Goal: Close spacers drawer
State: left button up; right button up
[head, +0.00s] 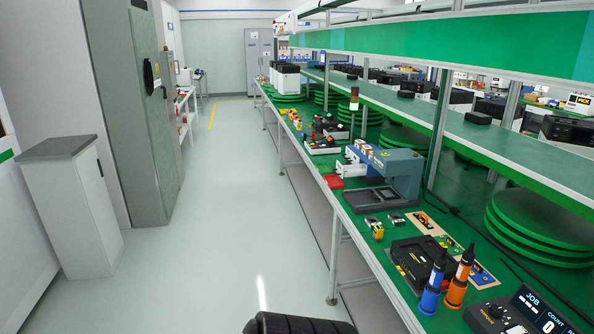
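I cannot pick out a drawer labelled for spacers in the head view. The long green workbench (376,233) runs from the near right away to the back. A blue-grey machine (398,172) stands on it, with small white and red parts at its left side. Whether any of these parts is a drawer, and whether it is open, is too small to tell. Neither of my grippers shows in this view.
A white cabinet (75,212) with a grey top and a tall grey cabinet (140,110) stand at the left. Blue (432,287) and orange (459,282) bottles stand on the near bench. The pale floor aisle (225,210) between is clear.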

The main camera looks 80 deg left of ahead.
aim_at(351, 169)
jog(key=u, duration=2.5)
jog(key=i+j, duration=0.15)
jog(key=i, duration=0.3)
jog(key=i+j+z, duration=0.1)
jog(key=i, duration=0.35)
jog(key=i+j+z, duration=0.1)
jog(key=i+j, duration=0.15)
jog(key=i, duration=0.2)
